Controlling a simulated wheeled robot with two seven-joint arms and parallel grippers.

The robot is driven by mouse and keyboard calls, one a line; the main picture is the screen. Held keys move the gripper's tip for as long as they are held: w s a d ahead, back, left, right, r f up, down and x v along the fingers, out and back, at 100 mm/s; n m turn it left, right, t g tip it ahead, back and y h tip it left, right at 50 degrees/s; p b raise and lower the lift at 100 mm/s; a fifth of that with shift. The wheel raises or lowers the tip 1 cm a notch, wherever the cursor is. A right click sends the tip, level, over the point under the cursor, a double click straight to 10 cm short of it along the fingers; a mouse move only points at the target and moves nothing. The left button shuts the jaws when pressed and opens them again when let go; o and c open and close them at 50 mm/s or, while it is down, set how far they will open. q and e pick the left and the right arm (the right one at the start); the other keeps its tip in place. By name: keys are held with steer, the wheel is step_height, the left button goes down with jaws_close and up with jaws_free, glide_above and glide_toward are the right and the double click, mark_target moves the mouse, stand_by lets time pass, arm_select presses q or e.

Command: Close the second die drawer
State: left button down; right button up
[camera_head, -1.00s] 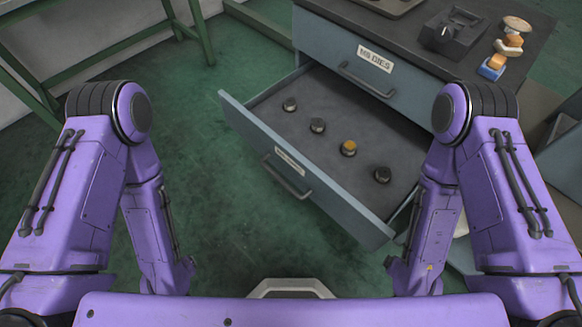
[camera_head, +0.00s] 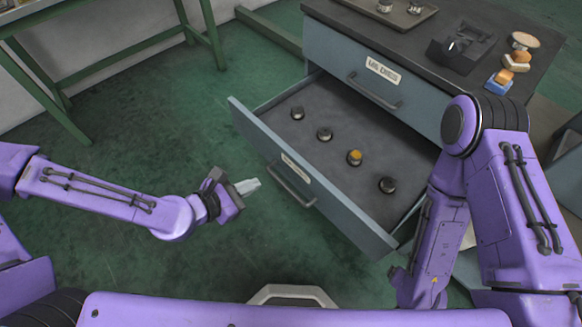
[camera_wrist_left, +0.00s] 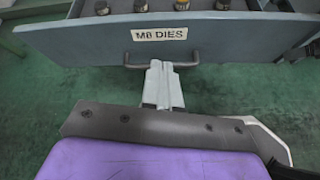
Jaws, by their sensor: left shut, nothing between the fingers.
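The second die drawer (camera_head: 375,232) is pulled out of the blue-grey cabinet, below a shut upper drawer. Its front also shows in the left wrist view (camera_wrist_left: 85,41), with a label reading "M8 DIES" (camera_wrist_left: 159,34) and a bar handle (camera_wrist_left: 206,59). Several round dies lie in the drawer, one with an orange top (camera_head: 354,158). My left gripper (camera_head: 254,185) is shut and empty, in front of the drawer front, to the left of its handle (camera_head: 291,187). In the left wrist view its fingertips (camera_wrist_left: 162,68) line up with the handle; I cannot tell whether they touch. My right gripper is hidden.
The upper drawer (camera_head: 415,110) is shut. On the cabinet top (camera_head: 345,17) are a tray (camera_head: 408,20), a dark fixture (camera_head: 461,46) and several small blocks. A green bench frame (camera_head: 100,50) stands at the back left. The green floor left of the drawer is clear.

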arm_select(q)
steer(key=n, duration=0.1)
steer(key=n+b, duration=0.1)
steer(key=b, duration=1.1)
glide_toward(300, 166)
steer(key=x, duration=0.6)
steer(key=shift+w+d+f, duration=0.1)
steer(key=shift+w+f, duration=0.05)
steer(key=shift+f, duration=0.05)
